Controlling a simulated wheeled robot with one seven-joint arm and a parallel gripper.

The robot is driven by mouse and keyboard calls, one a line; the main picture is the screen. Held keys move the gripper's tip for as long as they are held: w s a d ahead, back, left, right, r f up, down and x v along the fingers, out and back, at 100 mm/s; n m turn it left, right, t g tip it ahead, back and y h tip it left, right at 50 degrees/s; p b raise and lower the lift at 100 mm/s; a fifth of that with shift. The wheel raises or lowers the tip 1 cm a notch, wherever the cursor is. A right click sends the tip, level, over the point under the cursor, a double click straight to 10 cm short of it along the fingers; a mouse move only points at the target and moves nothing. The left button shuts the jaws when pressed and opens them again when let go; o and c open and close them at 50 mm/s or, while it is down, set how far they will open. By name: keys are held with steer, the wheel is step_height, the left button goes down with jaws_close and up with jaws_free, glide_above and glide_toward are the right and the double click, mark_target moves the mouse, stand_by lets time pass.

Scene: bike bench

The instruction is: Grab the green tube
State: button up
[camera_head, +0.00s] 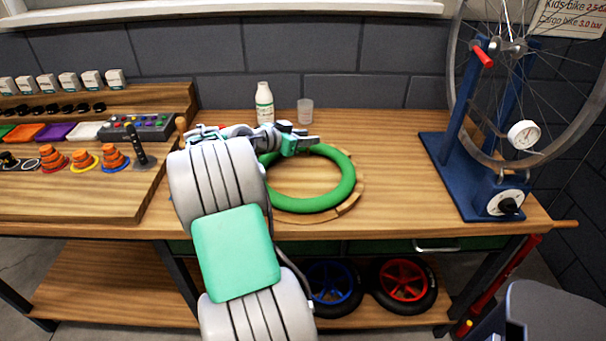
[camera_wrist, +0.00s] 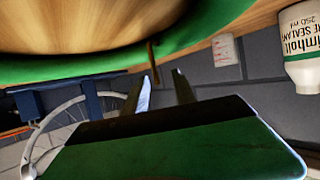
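The green tube (camera_head: 347,186) is a thick ring lying on a round wooden piece (camera_head: 353,205) in the middle of the bench. It also shows large and close across the top of the wrist view (camera_wrist: 75,68). My gripper (camera_head: 303,141) is at the far left part of the ring, low over the bench. In the wrist view its two fingers (camera_wrist: 160,88) stand apart with nothing clearly held between them. The fingertips are close to the ring; I cannot tell whether they touch it. My arm hides the ring's left edge in the head view.
A white sealant bottle (camera_head: 264,103) and a small clear cup (camera_head: 305,111) stand behind my gripper. A blue truing stand (camera_head: 459,180) with a wheel is at the right. A wooden tray (camera_head: 60,205) with coloured parts is at the left. The bench front right of the ring is clear.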

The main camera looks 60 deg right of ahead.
mark_target(315, 148)
steer(key=x, duration=0.4)
steer(key=shift+s+a, duration=0.15)
steer(key=shift+s, duration=0.05)
steer(key=shift+c, duration=0.5)
jaws_close()
stand_by(0.6)
